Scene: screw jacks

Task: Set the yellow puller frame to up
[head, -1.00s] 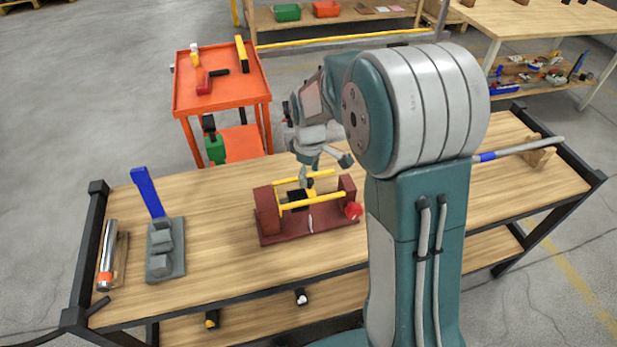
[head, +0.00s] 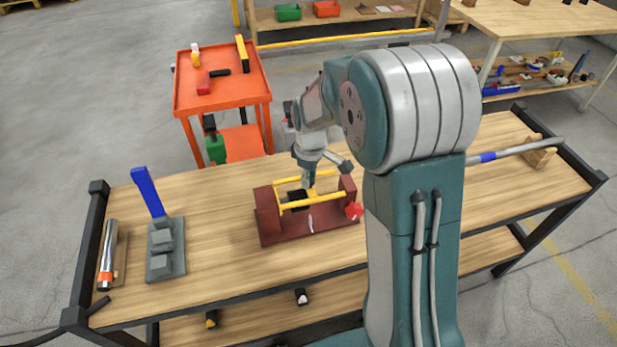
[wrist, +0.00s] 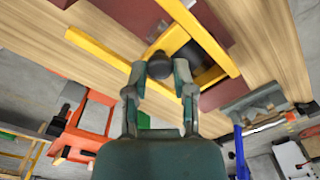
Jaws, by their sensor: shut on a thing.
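The yellow puller frame (head: 312,202) sits between the two end blocks of a dark red stand (head: 272,235) on the wooden bench. Its yellow bars lie roughly level in the head view. In the wrist view the yellow frame (wrist: 205,40) crosses the upper part. My gripper (head: 308,182) is over the middle of the frame. In the wrist view my gripper (wrist: 160,75) is shut on a dark round knob (wrist: 160,66) at the frame. A red knob (head: 354,210) is on the stand's right end. My gripper partly hides the frame's far side.
An orange cart (head: 220,95) is behind the bench.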

